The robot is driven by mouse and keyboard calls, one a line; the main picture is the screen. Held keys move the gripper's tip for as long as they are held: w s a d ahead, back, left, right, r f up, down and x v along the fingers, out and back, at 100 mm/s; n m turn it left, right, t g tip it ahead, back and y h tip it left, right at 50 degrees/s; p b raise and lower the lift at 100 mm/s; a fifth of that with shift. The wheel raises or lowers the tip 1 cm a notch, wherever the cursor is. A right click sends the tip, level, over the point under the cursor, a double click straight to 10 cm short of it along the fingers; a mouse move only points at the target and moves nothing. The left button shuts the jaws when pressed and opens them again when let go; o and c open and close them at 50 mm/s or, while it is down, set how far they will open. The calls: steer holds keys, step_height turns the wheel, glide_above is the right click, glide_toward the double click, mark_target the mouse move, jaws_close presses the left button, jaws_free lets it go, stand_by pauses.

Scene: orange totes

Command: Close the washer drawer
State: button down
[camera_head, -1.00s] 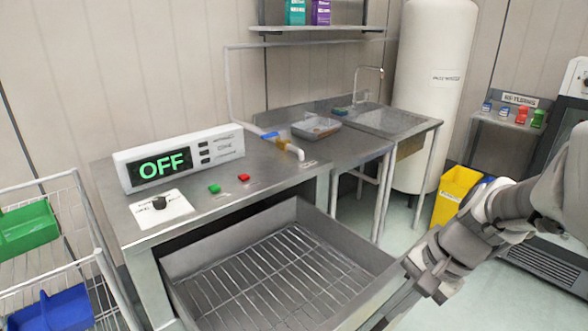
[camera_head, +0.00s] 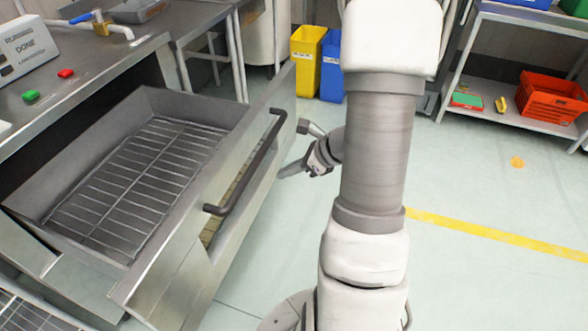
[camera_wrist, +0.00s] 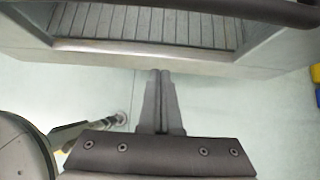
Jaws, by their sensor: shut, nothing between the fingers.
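The washer drawer (camera_head: 225,195) is pulled out from the washer, with a wire rack (camera_head: 140,175) in it that holds nothing I can see. Its dark bar handle (camera_head: 250,165) runs across the front panel. In the wrist view the drawer front (camera_wrist: 190,62) and the dark handle (camera_wrist: 240,10) cross the top of the picture. My gripper (camera_head: 285,171) is shut and empty, to the right of the drawer front in the head view. In the wrist view its fingertips (camera_wrist: 159,73) point at the lower edge of the drawer front; I cannot tell whether they touch it.
The washer top (camera_head: 75,80) carries a green button (camera_head: 31,96) and a red button (camera_head: 66,73). Yellow (camera_head: 308,58) and blue (camera_head: 332,65) bins stand behind the drawer. A shelf with a red crate (camera_head: 551,100) stands at the back right.

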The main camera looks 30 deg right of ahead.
mark_target(252, 179)
steer(key=w+a+f, duration=0.1)
steer(key=w+a+f+b, duration=0.1)
steer(key=w, duration=0.1)
steer(key=w+a+f, duration=0.1)
steer(key=w+a, duration=0.1)
steer(key=shift+b, duration=0.35)
steer(key=shift+w+a, duration=0.2)
steer(key=shift+w, duration=0.1)
